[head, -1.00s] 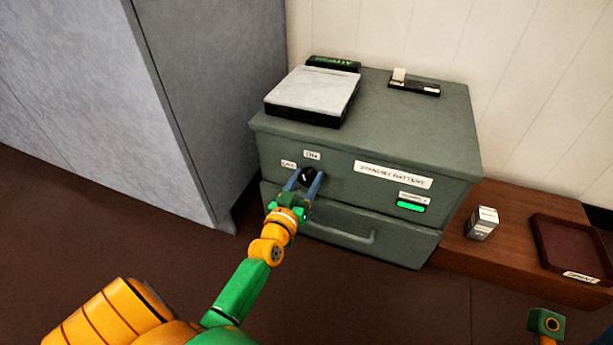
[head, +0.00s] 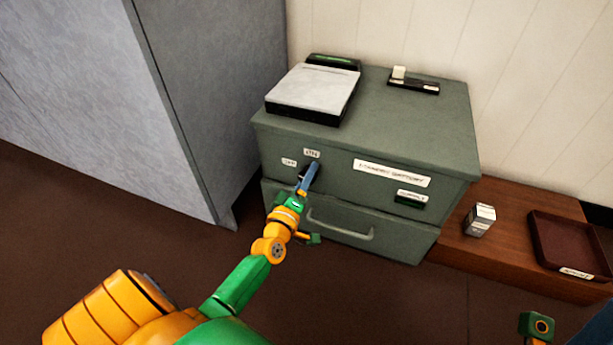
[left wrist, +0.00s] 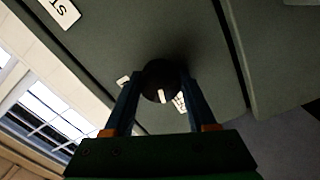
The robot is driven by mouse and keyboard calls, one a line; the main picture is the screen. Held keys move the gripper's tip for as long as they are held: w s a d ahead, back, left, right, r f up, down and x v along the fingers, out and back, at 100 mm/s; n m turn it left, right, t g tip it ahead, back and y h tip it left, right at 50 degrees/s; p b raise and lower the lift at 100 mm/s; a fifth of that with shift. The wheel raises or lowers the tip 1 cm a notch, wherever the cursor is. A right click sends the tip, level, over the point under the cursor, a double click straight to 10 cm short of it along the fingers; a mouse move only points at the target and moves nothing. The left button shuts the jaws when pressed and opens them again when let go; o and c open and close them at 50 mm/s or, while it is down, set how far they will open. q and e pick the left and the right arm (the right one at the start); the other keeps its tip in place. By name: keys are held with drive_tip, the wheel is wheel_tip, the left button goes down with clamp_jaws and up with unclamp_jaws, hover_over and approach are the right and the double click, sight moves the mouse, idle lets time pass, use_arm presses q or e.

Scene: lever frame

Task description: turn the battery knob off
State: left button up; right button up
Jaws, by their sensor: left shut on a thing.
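The battery knob is a dark round knob (left wrist: 161,82) with a white pointer mark, on the front of the green-grey cabinet (head: 335,158). In the left wrist view it sits between the blue fingers of my left gripper (left wrist: 160,95), which are shut on it. In the head view my left gripper (head: 310,178) mostly hides the knob. Two small labels sit by the knob, one above (head: 311,153) and one to the left (head: 289,162). The indicator (head: 409,201) at the right of the front is dark. My right gripper is not clearly seen.
A drawer with a handle (head: 340,229) is below the knob. A scale-like device (head: 313,92) and a small black strip (head: 413,85) sit on the cabinet top. A wooden bench (head: 505,235) at right holds a small box (head: 480,219) and a dark red tray (head: 570,245).

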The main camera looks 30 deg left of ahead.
use_arm(q)
drive_tip(key=shift+n, duration=1.7)
drive_tip(key=o, duration=1.4)
